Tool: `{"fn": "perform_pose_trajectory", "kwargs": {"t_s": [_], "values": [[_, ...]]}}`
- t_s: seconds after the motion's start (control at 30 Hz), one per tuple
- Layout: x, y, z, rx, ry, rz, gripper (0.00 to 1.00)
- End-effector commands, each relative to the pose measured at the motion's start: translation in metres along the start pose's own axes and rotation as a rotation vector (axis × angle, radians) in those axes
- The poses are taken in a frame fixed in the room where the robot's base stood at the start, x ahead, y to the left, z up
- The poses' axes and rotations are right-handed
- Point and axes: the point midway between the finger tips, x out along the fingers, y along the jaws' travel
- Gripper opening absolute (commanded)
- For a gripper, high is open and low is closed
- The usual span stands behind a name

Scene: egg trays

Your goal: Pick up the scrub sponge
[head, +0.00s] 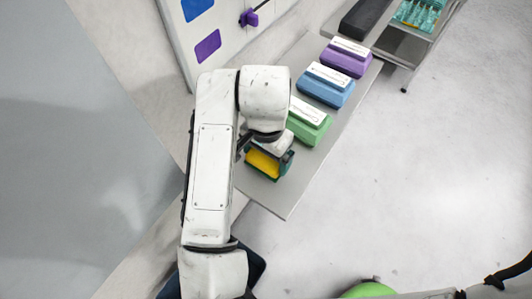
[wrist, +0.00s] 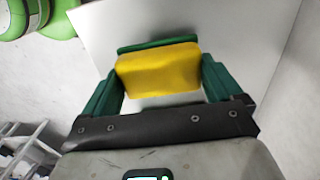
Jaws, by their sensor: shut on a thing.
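The scrub sponge is a yellow block with a green layer. In the wrist view the sponge (wrist: 158,72) sits between the two green fingers of my gripper (wrist: 160,82), which is shut on it. In the head view the sponge (head: 262,164) shows at my gripper (head: 266,163), over the near end of the grey table (head: 290,190). My arm hides part of this area. I cannot tell whether the sponge touches the table or is raised a little.
Behind the sponge, a green box (head: 308,126), a blue box (head: 326,90) and a purple box (head: 346,62) stand in a row on the table. A dark box (head: 364,20) lies farther back. The floor to the right (head: 430,170) is clear.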

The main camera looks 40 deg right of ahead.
Motion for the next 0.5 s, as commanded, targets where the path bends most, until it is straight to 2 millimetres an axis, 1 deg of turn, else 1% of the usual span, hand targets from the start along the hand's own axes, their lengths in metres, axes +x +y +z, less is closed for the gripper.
{"fn": "perform_pose_trajectory", "kwargs": {"t_s": [0.03,0.3,0.33,0.37,0.5], "values": [[-0.014,0.003,0.009,-0.005,0.000,-0.001,0.62],[-0.060,0.024,0.042,-0.005,-0.001,-0.003,0.62],[-0.063,0.026,0.046,-0.005,-0.001,-0.002,0.62],[-0.061,0.030,0.052,-0.006,-0.001,-0.003,0.62],[-0.071,0.043,0.074,-0.005,-0.002,-0.003,0.62]]}}
